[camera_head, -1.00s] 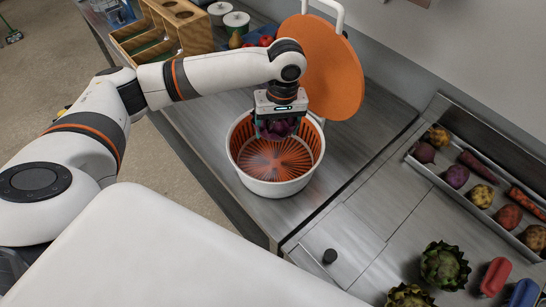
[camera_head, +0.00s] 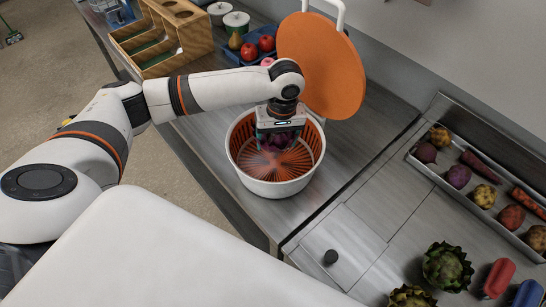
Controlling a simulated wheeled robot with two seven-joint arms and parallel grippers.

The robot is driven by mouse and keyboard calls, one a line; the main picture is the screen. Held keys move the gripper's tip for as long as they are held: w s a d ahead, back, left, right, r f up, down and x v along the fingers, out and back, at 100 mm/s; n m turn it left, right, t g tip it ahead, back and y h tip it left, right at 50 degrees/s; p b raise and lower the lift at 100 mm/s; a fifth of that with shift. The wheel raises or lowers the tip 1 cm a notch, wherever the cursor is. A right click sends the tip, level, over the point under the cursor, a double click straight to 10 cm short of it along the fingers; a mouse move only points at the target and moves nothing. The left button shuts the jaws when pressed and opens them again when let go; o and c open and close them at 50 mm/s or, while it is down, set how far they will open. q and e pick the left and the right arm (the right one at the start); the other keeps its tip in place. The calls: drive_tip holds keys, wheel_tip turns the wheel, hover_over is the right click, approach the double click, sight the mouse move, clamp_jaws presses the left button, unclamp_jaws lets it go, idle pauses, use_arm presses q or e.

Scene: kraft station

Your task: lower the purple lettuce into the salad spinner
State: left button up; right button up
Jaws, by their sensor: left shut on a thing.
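The purple lettuce (camera_head: 280,142) is a dark purple clump, partly hidden by my left gripper. My left gripper (camera_head: 279,138) points down, shut on the lettuce, and holds it inside the mouth of the salad spinner. The salad spinner (camera_head: 263,188) is a white round bowl with an orange slotted basket (camera_head: 287,165) inside. The lettuce is over the back part of the basket; I cannot tell whether it touches the basket floor. The orange lid (camera_head: 322,65) stands upright behind the bowl. My right gripper is not in view.
A wooden organiser (camera_head: 155,38), white canisters (camera_head: 236,21) and a blue tray of fruit (camera_head: 246,54) stand at the back left. A metal tray of root vegetables (camera_head: 466,155) is at the right, with artichokes (camera_head: 447,266) nearer. The counter between spinner and tray is clear.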

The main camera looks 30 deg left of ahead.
sight(275, 166)
use_arm(q)
drive_tip(key=shift+f+b, duration=0.3)
drive_tip(key=shift+f, duration=1.7)
drive_tip(key=shift+f, duration=0.55)
drive_tip(key=shift+f+b, duration=0.8)
drive_tip(key=shift+f, duration=1.2)
idle(0.4)
drive_tip(key=o, duration=1.1)
